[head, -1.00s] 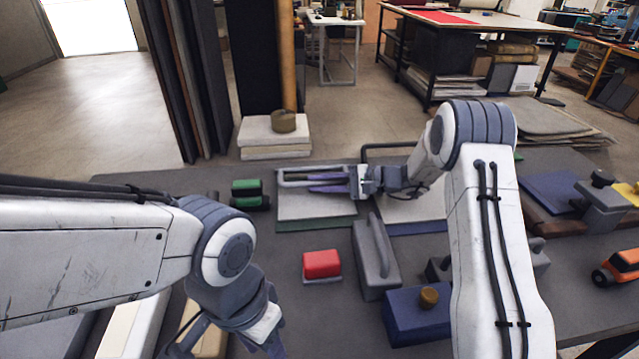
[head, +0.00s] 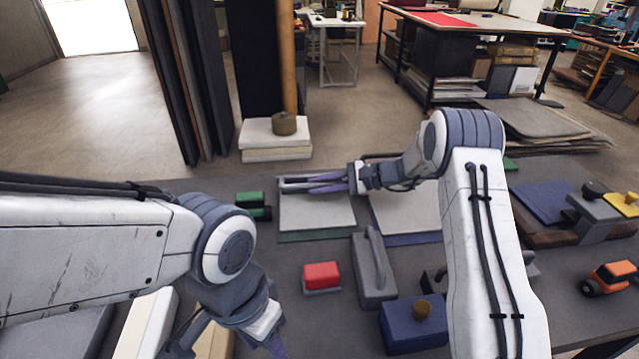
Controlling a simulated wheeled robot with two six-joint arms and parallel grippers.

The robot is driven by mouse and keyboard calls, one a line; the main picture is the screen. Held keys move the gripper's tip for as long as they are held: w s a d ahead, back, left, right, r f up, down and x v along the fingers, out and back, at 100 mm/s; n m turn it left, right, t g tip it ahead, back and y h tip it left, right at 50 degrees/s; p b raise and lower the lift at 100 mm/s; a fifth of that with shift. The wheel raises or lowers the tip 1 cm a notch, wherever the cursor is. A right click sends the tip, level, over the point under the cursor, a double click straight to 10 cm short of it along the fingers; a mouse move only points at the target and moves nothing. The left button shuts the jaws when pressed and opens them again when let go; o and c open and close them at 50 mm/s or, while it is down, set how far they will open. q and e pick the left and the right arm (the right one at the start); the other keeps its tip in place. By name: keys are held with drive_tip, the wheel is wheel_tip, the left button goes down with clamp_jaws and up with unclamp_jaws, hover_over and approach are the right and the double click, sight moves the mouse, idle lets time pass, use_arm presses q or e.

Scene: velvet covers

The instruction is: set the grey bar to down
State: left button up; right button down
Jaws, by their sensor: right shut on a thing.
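The grey bar (head: 291,181) lies along the far edge of a pale panel (head: 315,211) with a green border, in the middle of the head view. My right gripper (head: 314,183) reaches in from the right with its purple fingers along the bar, and is shut on it. The fingers hide part of the bar. The bar looks low, close to the panel; I cannot tell whether it touches. My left gripper (head: 272,340) hangs at the bottom edge, partly cut off, away from the bar.
A second pale panel (head: 405,213) with a blue border lies to the right, partly behind my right arm. Nearer stand a grey block with a handle (head: 373,285), a red block (head: 321,274) and a blue box (head: 408,332). A green object (head: 250,198) sits left of the bar.

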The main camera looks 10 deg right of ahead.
drive_tip(key=shift+w+r+m, duration=0.25)
drive_tip(key=shift+r+m, duration=0.05)
drive_tip(key=shift+r, duration=0.15)
drive_tip(key=shift+w+r, duration=0.5)
drive_tip(key=shift+w, duration=0.25)
drive_tip(key=c, duration=1.1)
unclamp_jaws()
drive_tip(key=v, duration=1)
drive_tip(key=shift+d+r, duration=0.2)
